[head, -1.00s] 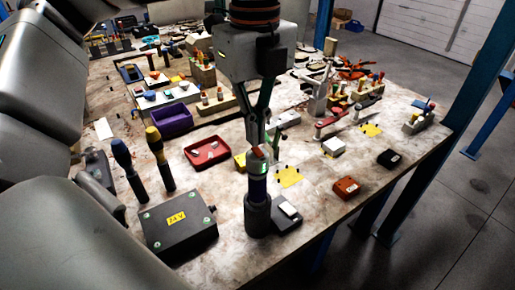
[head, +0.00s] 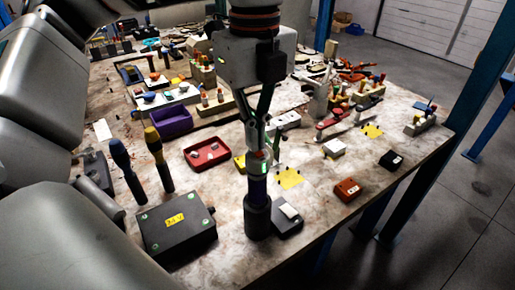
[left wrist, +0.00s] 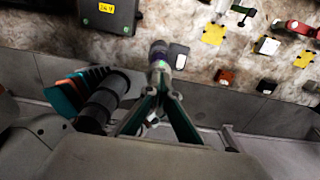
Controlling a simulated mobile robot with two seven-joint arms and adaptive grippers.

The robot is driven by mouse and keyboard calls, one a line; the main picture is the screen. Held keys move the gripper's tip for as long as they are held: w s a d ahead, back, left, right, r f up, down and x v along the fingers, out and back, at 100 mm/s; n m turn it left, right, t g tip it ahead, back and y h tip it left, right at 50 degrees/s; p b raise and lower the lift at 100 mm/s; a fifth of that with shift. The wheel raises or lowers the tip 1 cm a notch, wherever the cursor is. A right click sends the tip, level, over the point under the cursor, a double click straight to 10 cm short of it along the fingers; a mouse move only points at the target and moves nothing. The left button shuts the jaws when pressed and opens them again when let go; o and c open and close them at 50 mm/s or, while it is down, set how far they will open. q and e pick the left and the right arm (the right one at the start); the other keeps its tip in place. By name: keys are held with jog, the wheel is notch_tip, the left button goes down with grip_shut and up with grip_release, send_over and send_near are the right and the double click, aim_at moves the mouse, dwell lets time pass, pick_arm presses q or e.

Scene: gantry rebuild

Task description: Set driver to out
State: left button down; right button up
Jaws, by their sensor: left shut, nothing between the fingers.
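A blue-handled tool (head: 121,157) and a yellow-topped tool (head: 154,146) stand upright to the left. My right gripper is not in view.
A dark box with a yellow label (head: 177,226) stands left of the cylinder. A small dark block with a pale top (head: 288,219) is close on its right. A red tray (head: 208,154) and purple bin (head: 170,122) lie behind. The front right of the table has bare patches.

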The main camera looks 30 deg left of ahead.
pick_arm(q)
jog(key=shift+f, duration=0.3)
jog(key=shift+r, duration=0.1)
jog(key=shift+r+p, duration=2.1)
jog(key=shift+r, duration=1.4)
jog(key=shift+f, duration=0.1)
